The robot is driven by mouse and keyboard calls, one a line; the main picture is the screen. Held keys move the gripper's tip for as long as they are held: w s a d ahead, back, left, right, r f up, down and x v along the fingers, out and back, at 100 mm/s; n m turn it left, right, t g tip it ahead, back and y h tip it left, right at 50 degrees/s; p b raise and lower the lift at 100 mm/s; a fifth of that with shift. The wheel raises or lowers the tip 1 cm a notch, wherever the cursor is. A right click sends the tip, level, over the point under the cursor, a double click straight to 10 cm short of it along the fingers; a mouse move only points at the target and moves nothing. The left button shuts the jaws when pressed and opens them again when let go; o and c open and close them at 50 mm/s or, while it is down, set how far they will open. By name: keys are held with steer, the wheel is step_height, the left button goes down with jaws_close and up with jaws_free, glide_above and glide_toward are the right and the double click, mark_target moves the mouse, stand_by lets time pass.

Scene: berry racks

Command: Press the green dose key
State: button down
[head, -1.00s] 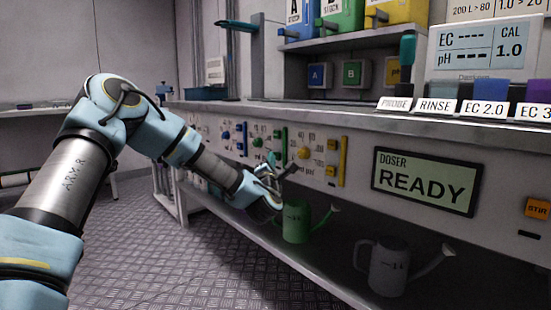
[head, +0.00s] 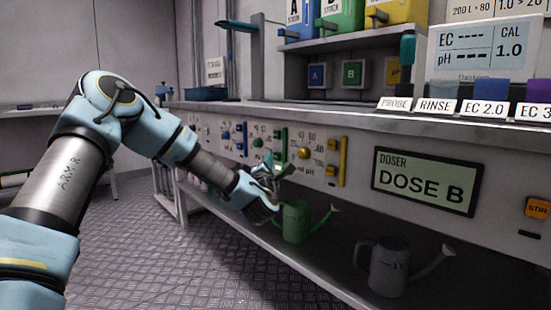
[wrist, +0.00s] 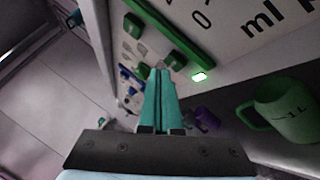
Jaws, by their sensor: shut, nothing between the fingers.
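The doser panel carries a green group of controls beside a green bar (wrist: 172,28). In the wrist view, one square green key (wrist: 176,59) is just right of my fingertips and another green key (wrist: 143,71) just left. The doser display (head: 424,182) reads "DOSE B".
A green watering can (head: 296,222) stands on the lower shelf under my gripper, with a grey can (head: 388,266) to its right. Blue controls (head: 238,136) lie left of the green group, and a yellow knob (head: 304,153) right. The bench edge (head: 330,118) overhangs the panel.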

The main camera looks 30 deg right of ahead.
steer(key=shift+a, duration=0.3)
steer(key=a, duration=0.2)
steer(key=s+a, duration=0.1)
steer(key=a, duration=0.1)
steer(key=shift+a, duration=0.3)
stand_by(0.8)
